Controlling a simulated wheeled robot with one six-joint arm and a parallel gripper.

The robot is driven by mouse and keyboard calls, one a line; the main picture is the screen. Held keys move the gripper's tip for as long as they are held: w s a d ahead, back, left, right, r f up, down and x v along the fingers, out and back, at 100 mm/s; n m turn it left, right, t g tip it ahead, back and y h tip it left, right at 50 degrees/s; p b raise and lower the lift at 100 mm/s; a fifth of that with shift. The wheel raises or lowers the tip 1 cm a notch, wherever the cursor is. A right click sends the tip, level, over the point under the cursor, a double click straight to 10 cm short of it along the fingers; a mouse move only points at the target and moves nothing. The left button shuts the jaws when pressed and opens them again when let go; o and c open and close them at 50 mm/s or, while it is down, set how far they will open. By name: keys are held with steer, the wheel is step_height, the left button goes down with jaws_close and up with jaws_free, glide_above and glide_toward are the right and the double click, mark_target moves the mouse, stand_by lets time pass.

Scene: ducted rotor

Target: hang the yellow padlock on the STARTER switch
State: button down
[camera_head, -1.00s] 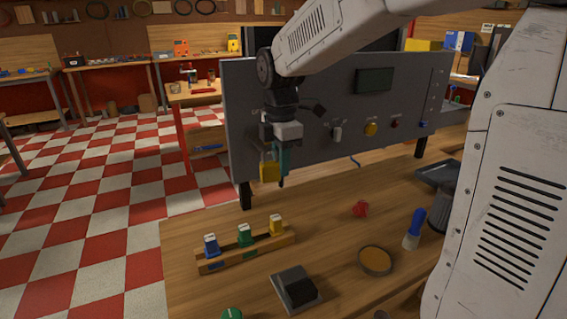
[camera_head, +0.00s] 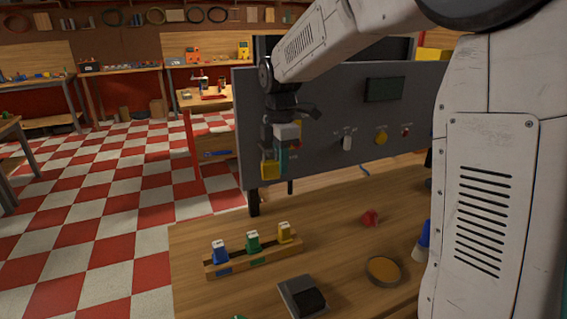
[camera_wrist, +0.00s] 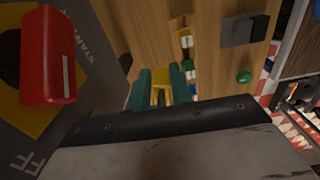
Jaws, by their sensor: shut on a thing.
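My gripper (camera_head: 275,158) is in front of the left part of the grey panel. It is shut on the yellow padlock (camera_head: 270,170), which hangs low at the fingers. In the wrist view the green fingers (camera_wrist: 160,88) have a yellow piece of the padlock (camera_wrist: 158,98) between them. The STARTER switch shows large at the left of the wrist view, a red handle (camera_wrist: 48,55) on a yellow plate, with part of its lettering readable. The padlock looks apart from the handle. In the head view my gripper mostly hides the switch.
The grey panel (camera_head: 335,105) stands on the wooden bench (camera_head: 330,215) and carries other controls and a dark display (camera_head: 385,89). A wooden rack (camera_head: 255,262) holds blue, green and yellow pieces. A black-topped box (camera_head: 302,296), a red part (camera_head: 370,217) and a round dish (camera_head: 383,271) lie nearby.

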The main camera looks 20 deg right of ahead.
steer(key=shift+w+f, duration=0.3)
steer(key=shift+w, duration=0.45)
steer(key=shift+w+f, duration=0.25)
steer(key=shift+w, duration=0.45)
steer(key=c, duration=1.1)
jaws_free()
steer(key=shift+c, duration=0.2)
